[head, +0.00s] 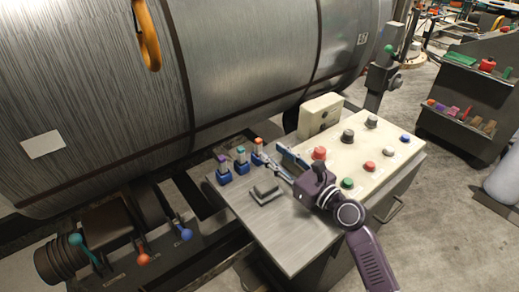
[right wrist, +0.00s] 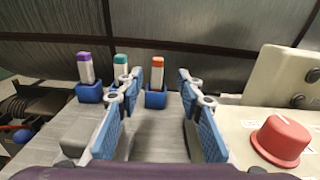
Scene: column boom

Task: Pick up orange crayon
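The orange-topped crayon (head: 258,147) stands upright in a small blue holder at the right end of a row of three on the grey bench top. In the right wrist view the orange crayon (right wrist: 157,77) shows between the fingertips. My right gripper (head: 272,155) is open, its fingers pointing at that crayon from the bench's near side. In the right wrist view the open right gripper (right wrist: 161,82) has a clear gap between its blue pads and holds nothing. Whether the tips are level with the crayon is hard to tell. My left gripper is not in view.
A teal-topped crayon (head: 241,156) and a purple-topped crayon (head: 222,161) stand in blue holders to the left. A cream control panel (head: 383,155) with a red knob (right wrist: 282,140) lies right of the gripper. A large metal drum (head: 250,65) rises behind. A dark block (head: 264,192) sits in front.

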